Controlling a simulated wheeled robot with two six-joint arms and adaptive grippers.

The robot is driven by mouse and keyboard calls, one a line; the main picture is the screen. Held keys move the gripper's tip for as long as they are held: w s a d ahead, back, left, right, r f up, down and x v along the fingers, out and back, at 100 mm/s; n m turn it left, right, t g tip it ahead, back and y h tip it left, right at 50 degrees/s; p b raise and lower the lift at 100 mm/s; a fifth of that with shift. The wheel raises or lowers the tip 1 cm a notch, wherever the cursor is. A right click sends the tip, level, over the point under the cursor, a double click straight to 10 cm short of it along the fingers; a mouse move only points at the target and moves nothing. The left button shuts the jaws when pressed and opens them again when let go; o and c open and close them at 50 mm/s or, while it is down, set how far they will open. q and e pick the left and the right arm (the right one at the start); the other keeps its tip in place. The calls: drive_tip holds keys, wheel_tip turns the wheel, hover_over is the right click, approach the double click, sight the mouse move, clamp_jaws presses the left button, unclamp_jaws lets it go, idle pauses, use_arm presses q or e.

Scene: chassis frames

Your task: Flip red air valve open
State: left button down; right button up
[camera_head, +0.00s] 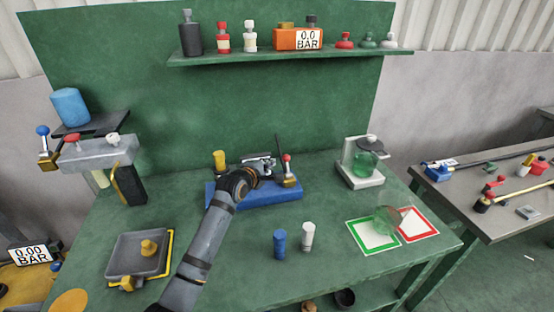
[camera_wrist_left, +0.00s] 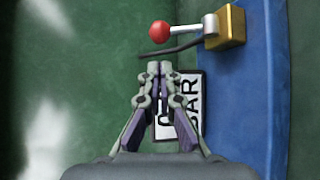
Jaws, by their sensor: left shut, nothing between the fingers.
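The red air valve is a lever with a red ball knob (camera_head: 287,157) on a brass body (camera_head: 289,181), at the right part of the blue base (camera_head: 262,197). In the head view the lever stands roughly upright. In the left wrist view the red ball (camera_wrist_left: 160,31) and the brass body (camera_wrist_left: 226,27) lie at the top, joined by a pale stem. My left gripper (camera_wrist_left: 158,68) is shut and empty, with its fingertips a little apart from the red ball. In the head view the left gripper (camera_head: 266,165) is just left of the valve. My right gripper is not in view.
A dark thin rod (camera_wrist_left: 172,49) runs beside the lever. A BAR display (camera_wrist_left: 190,105) is partly hidden behind my fingers. A yellow knob (camera_head: 219,160) is left of my gripper. Blue (camera_head: 280,243) and white (camera_head: 308,236) cylinders stand in front. A glass jar device (camera_head: 366,160) stands to the right.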

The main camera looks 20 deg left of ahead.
use_arm(q)
drive_tip(key=x, duration=0.6)
drive_tip(key=shift+w+f, duration=0.1)
drive_tip(key=shift+s+d+r+m+t+b, duration=0.25)
drive_tip(key=shift+s+m+t+b, duration=0.15)
drive_tip(key=shift+t, duration=0.2)
drive_tip(key=shift+s+d+m+t+b, duration=0.3)
drive_tip(key=shift+s+m+t+b, duration=0.25)
drive_tip(key=shift+t+b, duration=0.5)
drive_tip(key=shift+s+d+r+m+t+b, duration=0.25)
drive_tip(key=shift+s+m+t+b, duration=0.1)
drive_tip(key=shift+m+t+b, duration=0.25)
drive_tip(key=s, duration=0.1)
drive_tip(key=s+d+p, duration=0.1)
drive_tip(key=shift+s+d+r, duration=0.15)
drive_tip(key=shift+s+d, duration=0.1)
drive_tip(key=shift+d, duration=0.05)
drive_tip(key=s, duration=0.7)
drive_tip(key=shift+a+f, duration=0.2)
drive_tip(key=shift+f, duration=0.15)
